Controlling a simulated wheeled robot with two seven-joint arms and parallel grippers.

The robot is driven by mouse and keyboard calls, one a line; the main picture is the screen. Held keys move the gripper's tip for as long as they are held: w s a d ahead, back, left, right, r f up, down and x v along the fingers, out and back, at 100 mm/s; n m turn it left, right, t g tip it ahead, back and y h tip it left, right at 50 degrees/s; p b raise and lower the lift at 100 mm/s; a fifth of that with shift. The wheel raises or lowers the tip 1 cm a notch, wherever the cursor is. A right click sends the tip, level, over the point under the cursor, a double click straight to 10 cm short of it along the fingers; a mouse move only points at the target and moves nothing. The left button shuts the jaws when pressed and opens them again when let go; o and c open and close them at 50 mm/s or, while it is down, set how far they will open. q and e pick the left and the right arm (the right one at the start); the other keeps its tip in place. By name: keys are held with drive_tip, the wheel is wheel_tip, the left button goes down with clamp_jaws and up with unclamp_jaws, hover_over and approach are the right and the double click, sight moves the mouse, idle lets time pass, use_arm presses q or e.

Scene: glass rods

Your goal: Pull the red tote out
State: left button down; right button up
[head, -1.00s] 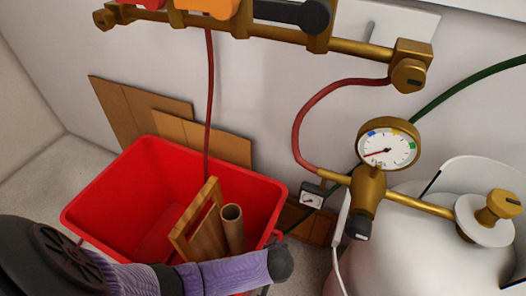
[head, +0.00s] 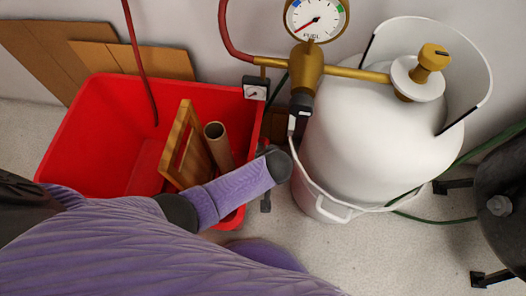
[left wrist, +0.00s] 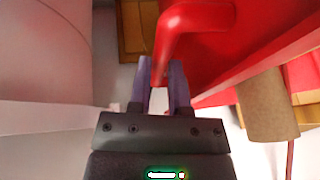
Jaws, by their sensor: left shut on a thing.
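The red tote (head: 85,120) stands on the floor at the left of the head view. It holds a wooden frame (head: 178,140) and a brown tube (head: 219,150), both leaning. My left arm crosses the tote's near right side and hides part of its front. In the left wrist view my left gripper (left wrist: 161,78) has its two purple fingers closed on the lower end of the tote's red handle (left wrist: 190,25). The tote's wall (left wrist: 255,60) and the tube (left wrist: 268,108) show to the right. My right gripper is not in view.
A white gas tank (head: 365,125) stands close to the tote's right, with a gauge (head: 316,18) and a red hose (head: 232,30) above. Cardboard sheets (head: 100,58) lean on the wall behind. A dark cylinder (head: 505,190) stands at far right. Pale floor (head: 375,260) is clear in front.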

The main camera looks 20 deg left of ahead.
use_arm(q)
drive_tip(key=shift+d, duration=0.3)
drive_tip(key=c, duration=0.6)
unclamp_jaws()
drive_tip(key=p+v, duration=0.8)
drive_tip(key=v, duration=0.2)
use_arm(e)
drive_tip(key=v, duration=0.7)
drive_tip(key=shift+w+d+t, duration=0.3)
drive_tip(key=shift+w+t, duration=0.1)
